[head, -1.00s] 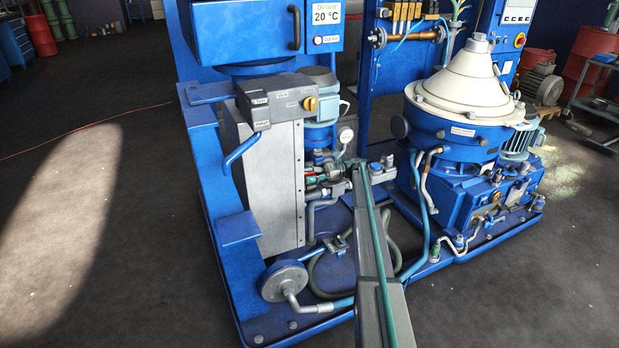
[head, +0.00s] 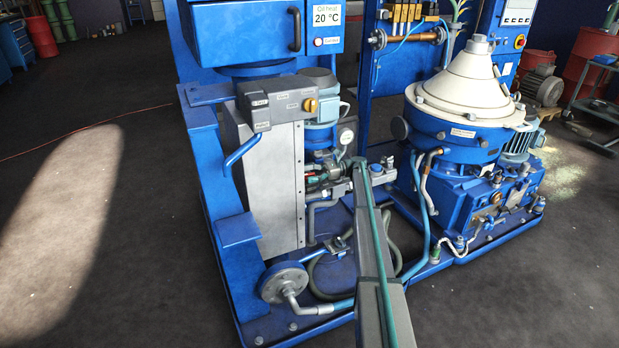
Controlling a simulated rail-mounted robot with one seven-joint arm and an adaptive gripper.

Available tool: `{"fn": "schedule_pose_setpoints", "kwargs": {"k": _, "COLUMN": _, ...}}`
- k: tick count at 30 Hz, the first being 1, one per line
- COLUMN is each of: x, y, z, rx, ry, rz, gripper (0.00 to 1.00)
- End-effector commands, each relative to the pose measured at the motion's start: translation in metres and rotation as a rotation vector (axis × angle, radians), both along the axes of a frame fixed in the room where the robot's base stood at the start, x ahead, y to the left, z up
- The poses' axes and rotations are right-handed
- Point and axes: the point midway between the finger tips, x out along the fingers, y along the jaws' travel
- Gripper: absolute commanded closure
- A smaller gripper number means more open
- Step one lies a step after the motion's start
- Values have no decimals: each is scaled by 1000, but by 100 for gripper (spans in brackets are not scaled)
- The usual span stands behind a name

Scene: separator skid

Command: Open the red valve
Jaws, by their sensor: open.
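My arm reaches from the bottom of the head view up to the pipework behind the grey metal cabinet. My gripper (head: 319,177) is small and dark at its far end, among the pipes just right of the cabinet and below a round gauge. It is open. The red valve cannot be made out clearly; the small fittings around my gripper are crowded and partly covered by it. I cannot tell whether the fingers are around the valve or touching it.
The grey cabinet (head: 277,185) stands close left of my gripper, with a blue pump motor (head: 320,107) behind it. A white gauge (head: 346,136) is just above. The cone-topped separator (head: 470,85) stands to the right. Hoses run low across the blue skid. Open floor lies left.

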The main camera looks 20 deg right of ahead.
Motion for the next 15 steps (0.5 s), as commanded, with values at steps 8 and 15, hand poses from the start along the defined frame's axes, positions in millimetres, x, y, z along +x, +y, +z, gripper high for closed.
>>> {"fn": "schedule_pose_setpoints", "kwargs": {"k": 8, "x": -1, "y": 1, "z": 50, "rx": 0, "ry": -3, "rz": 1, "gripper": 20}}
{"fn": "schedule_pose_setpoints", "kwargs": {"k": 15, "x": 0, "y": 0, "z": 80, "rx": 0, "ry": -2, "rz": 1, "gripper": 20}}
